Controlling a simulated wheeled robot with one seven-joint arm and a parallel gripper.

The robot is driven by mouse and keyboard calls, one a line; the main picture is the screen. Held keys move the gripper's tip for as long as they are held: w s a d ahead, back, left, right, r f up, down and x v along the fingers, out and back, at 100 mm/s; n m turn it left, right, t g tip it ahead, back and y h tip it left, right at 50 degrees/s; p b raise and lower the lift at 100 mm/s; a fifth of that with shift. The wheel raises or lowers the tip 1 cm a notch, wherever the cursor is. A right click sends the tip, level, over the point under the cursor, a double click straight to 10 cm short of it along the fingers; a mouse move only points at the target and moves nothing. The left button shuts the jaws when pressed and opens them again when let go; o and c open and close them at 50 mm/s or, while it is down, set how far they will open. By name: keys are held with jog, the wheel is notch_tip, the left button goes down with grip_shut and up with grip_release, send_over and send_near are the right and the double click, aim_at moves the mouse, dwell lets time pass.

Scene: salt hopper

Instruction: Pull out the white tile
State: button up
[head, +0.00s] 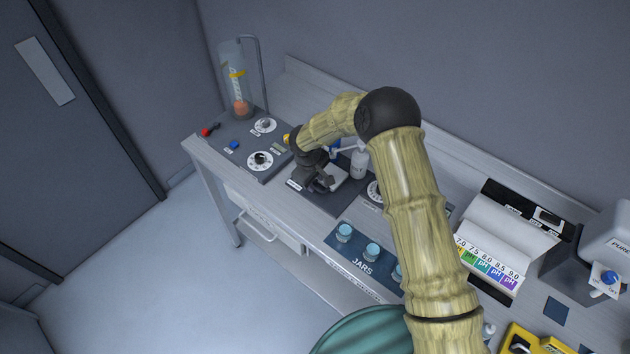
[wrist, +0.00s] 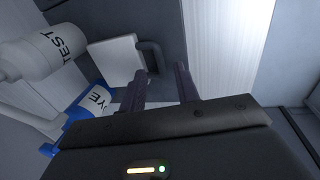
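The white tile (wrist: 112,62) shows at the upper left of the wrist view, with a dark loop handle (wrist: 152,56) on its right side. In the head view the tile (head: 335,176) is partly hidden by my gripper (head: 320,182). My gripper (wrist: 170,82) is open in the wrist view, with a clear gap between its two dark fingers. The left fingertip is close to the handle's lower end; I cannot tell if they touch.
In the head view, a control panel with dials (head: 240,145) is to the left and jars (head: 372,250) are nearer the bench's front edge.

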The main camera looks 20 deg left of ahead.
jog(key=shift+w+d+f, duration=0.15)
jog(key=shift+w+f, duration=0.05)
jog(key=shift+f, duration=1.05)
grip_shut()
jog(key=shift+s+a+f, duration=0.1)
jog(key=shift+s+a, duration=0.2)
jog(key=shift+s, duration=0.15)
jog(key=s+b, duration=0.1)
jog(key=s, duration=0.1)
jog(key=s+a+b, duration=0.2)
jog(key=s, duration=0.1)
jog(key=shift+s+a, duration=0.15)
jog(key=shift+s, duration=0.15)
jog(key=shift+s+a+b, duration=0.2)
jog(key=shift+s+b, duration=0.1)
jog(key=shift+s, duration=0.15)
grip_release()
